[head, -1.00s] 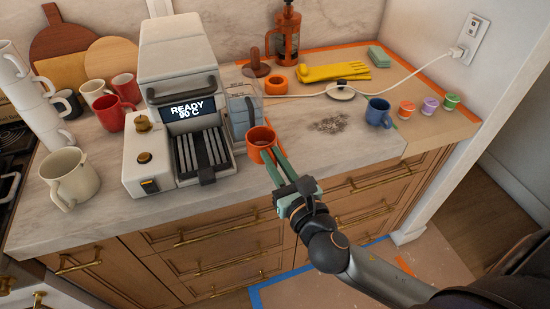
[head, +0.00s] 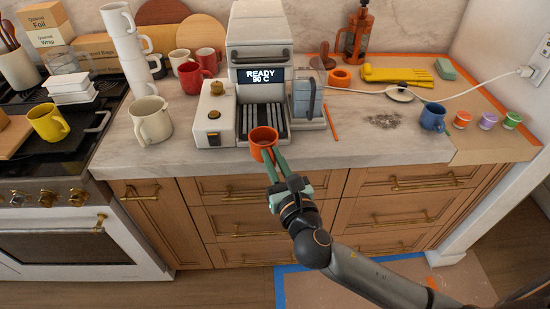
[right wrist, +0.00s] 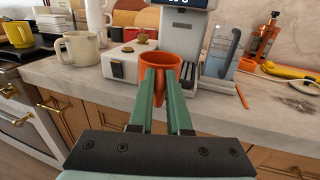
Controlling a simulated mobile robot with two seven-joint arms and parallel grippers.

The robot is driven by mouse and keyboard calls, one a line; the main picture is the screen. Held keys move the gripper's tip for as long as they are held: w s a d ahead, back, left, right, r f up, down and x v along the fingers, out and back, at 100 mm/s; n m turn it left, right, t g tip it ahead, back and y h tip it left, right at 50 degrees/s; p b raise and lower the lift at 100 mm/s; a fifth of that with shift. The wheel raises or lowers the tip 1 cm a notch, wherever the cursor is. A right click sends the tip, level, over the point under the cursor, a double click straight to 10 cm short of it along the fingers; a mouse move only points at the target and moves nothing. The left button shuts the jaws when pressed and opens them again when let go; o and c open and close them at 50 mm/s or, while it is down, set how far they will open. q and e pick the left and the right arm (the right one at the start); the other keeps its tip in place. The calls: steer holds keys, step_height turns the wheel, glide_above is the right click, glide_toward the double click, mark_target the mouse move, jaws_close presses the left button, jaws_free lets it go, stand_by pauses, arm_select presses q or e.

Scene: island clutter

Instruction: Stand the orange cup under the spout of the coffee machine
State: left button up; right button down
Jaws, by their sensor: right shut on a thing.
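The orange cup (head: 262,141) is upright in my right gripper (head: 272,166), whose green fingers are shut on it. It is in front of the coffee machine (head: 258,30), at the counter's front edge. In the right wrist view the orange cup (right wrist: 160,63) sits between the fingertips, with the machine (right wrist: 190,40) just behind it. The machine's display reads READY 90 C. Its slatted drip tray (head: 275,123) is partly behind the cup. The spout cannot be made out under the display. My left gripper is not in view.
A cream mug (head: 151,122) and a stack of white mugs (head: 139,70) stand left of the machine. A clear water tank (head: 306,98) and an orange stick (head: 332,122) are to its right. Brown grounds (head: 384,121) and a blue mug (head: 432,117) lie further right.

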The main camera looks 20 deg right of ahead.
mark_target(274, 132)
steer(key=shift+r, duration=0.1)
steer(key=shift+p, duration=0.4)
steer(key=shift+w+d+p, duration=0.15)
steer(key=shift+w+d, duration=0.1)
steer(key=shift+w, duration=0.65)
steer(key=shift+w+d+p, duration=0.15)
steer(key=shift+w+d, duration=0.15)
steer(key=shift+w, duration=0.55)
steer(key=shift+w+d+p, duration=0.15)
steer(key=shift+w+d, duration=0.1)
steer(key=shift+w, duration=0.65)
steer(key=shift+w+d, duration=0.25)
steer(key=shift+w, duration=0.65)
steer(key=shift+w+d, duration=0.25)
steer(key=shift+w, duration=0.6)
steer(key=shift+w+d, duration=0.25)
steer(key=shift+w, duration=0.65)
steer(key=shift+w+d, duration=0.3)
steer(key=shift+w, duration=0.65)
steer(key=shift+w+d, duration=0.25)
steer(key=shift+w, duration=0.7)
steer(key=shift+w+d, duration=0.3)
steer(key=shift+w, duration=0.65)
steer(key=shift+f+b, duration=0.5)
steer(key=shift+f, duration=0.35)
